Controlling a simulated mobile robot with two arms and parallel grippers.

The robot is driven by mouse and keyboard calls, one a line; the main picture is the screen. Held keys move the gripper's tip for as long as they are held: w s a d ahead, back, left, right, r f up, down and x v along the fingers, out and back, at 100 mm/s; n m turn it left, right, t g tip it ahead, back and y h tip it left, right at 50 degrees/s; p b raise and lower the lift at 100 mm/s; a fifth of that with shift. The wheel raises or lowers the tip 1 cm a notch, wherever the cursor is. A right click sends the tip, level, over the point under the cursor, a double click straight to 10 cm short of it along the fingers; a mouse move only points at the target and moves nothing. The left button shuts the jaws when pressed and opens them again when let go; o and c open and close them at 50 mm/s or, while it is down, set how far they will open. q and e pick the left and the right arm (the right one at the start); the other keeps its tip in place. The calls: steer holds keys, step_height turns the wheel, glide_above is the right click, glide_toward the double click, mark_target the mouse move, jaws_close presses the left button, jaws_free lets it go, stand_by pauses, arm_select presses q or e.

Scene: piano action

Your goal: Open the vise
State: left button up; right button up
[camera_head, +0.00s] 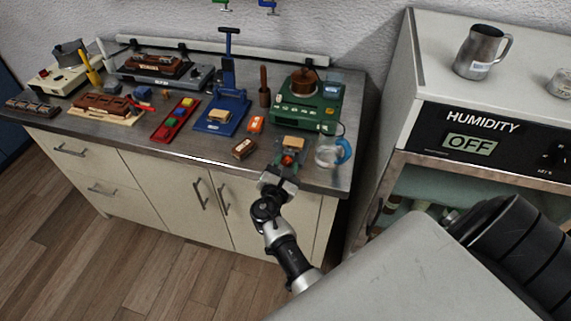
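A small grey-green fixture that looks like the vise (302,158) sits at the front right of the bench, near its edge. A tan block (293,142) shows at its top and a small orange-red part in its middle. How far apart its jaws are is too small to tell. My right gripper (282,172) reaches up from below to the front of this fixture, at the bench edge. Its fingertips blend with the fixture, so I cannot tell whether they touch it or are open. My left gripper is not in view.
On the bench (190,158), a glass cup with a blue handle (342,151) stands right of the fixture, a green machine (308,105) behind it, and a brown block (243,148) to its left. A blue press (222,112) stands farther left. A humidity cabinet (480,90) stands at right.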

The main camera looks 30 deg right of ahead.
steer(key=c, duration=0.5)
steer(key=shift+r+n+p, duration=0.1)
steer(key=shift+n+p, duration=0.3)
steer(key=shift+n, duration=0.1)
steer(key=shift+w+r+n+p, duration=0.1)
steer(key=shift+n+p, duration=0.6)
steer(key=shift+n, duration=0.3)
steer(key=n+p, duration=0.2)
steer(key=n, duration=0.1)
steer(key=shift+n+p, duration=0.55)
steer(key=shift+n, duration=0.55)
